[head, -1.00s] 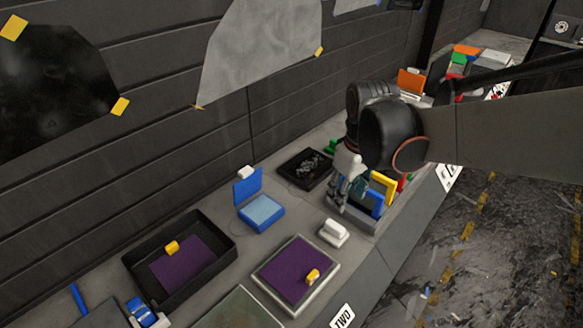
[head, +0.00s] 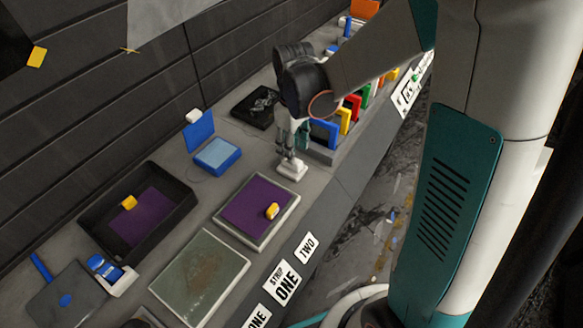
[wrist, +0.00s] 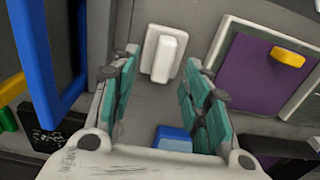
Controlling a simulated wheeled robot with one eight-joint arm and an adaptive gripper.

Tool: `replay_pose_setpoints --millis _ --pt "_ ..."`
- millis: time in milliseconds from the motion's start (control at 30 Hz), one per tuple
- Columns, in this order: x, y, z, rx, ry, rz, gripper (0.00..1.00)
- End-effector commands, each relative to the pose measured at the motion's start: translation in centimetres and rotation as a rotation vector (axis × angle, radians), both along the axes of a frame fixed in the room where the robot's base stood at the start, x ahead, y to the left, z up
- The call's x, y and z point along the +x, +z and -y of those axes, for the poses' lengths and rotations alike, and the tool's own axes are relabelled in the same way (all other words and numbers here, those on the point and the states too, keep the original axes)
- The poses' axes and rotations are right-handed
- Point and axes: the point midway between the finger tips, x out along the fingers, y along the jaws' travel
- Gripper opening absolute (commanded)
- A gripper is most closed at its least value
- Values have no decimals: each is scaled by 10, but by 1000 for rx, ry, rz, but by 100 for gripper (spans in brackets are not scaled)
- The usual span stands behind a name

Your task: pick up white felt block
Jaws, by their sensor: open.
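The white felt block (head: 291,170) lies on the grey bench, just right of the purple-covered board. In the wrist view the white felt block (wrist: 164,54) shows as a pale base with a raised bar, ahead of and between my open fingers. My gripper (head: 287,150) is above the block, pointing down, and its fingertips overlap it in the head view. In the wrist view my gripper (wrist: 165,85) has its two green-padded fingers spread, with nothing between them. I cannot tell whether a fingertip touches the block.
The purple board (head: 246,215) with a yellow block (head: 272,211) is left of the felt block. A blue open box (head: 217,155) stands behind. Coloured upright frames (head: 325,134) stand close on the right. A black tray (head: 255,106) lies further back.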

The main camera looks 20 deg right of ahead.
Motion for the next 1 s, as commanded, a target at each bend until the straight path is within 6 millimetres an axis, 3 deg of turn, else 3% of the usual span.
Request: replay_pose_setpoints --millis 167,500,733,933,1000 --pt "0 -9 -1 0 0 0 43" --pt "-2 -53 -4 0 -1 0 43" --pt "-2 -54 -4 0 -1 0 43" --pt "-2 -53 -4 0 0 0 0" --pt "-2 -53 -4 0 0 0 0"
